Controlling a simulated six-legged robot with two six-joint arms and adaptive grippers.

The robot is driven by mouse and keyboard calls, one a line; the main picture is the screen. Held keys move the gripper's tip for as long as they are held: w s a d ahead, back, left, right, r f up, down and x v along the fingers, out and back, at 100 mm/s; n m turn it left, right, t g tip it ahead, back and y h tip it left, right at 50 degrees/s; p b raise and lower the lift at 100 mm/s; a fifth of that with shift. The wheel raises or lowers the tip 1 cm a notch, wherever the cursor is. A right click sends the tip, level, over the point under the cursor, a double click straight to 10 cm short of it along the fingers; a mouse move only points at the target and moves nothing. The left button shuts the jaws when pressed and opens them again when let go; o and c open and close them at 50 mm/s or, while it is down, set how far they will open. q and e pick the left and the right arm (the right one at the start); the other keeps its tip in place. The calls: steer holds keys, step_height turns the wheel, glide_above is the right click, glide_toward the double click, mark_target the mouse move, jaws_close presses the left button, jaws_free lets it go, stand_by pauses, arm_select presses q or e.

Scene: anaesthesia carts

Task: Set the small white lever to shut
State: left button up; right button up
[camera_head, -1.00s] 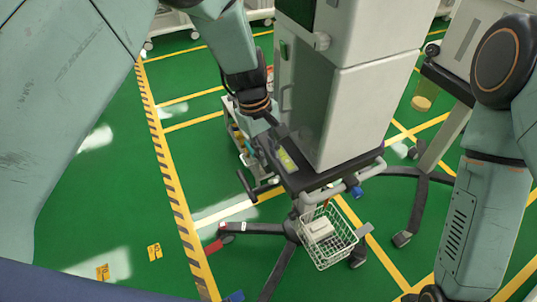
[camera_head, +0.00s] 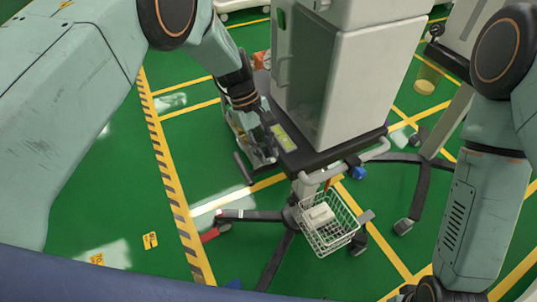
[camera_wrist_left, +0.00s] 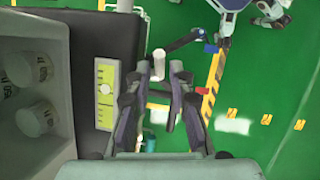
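My left gripper (camera_head: 264,122) is beside the left edge of the cart's dark shelf. In the left wrist view my left gripper (camera_wrist_left: 160,82) has its two fingers apart with nothing between them, and the green floor shows through the gap. A yellow-green panel (camera_head: 284,138) lies on the shelf, close to the gripper. In the left wrist view the panel (camera_wrist_left: 105,105) is left of the fingers and apart from them. A small pale part (camera_wrist_left: 105,88) sits on it; I cannot tell whether it is the white lever or how it is set.
A grey cart body (camera_head: 350,95) stands on the dark shelf (camera_head: 312,160), with a pale rail and a wire basket (camera_head: 328,225) in front. Black cart legs spread over the green floor. In the wrist view a grey bin (camera_wrist_left: 62,125) with white canisters (camera_wrist_left: 35,118) is at left.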

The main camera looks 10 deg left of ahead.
arm_select(q)
steer(key=shift+x, duration=0.9)
steer(key=shift+d+f, duration=0.15)
steer(key=shift+s, duration=0.2)
steer(key=shift+w, duration=0.2)
steer(key=c, duration=0.3)
jaws_close()
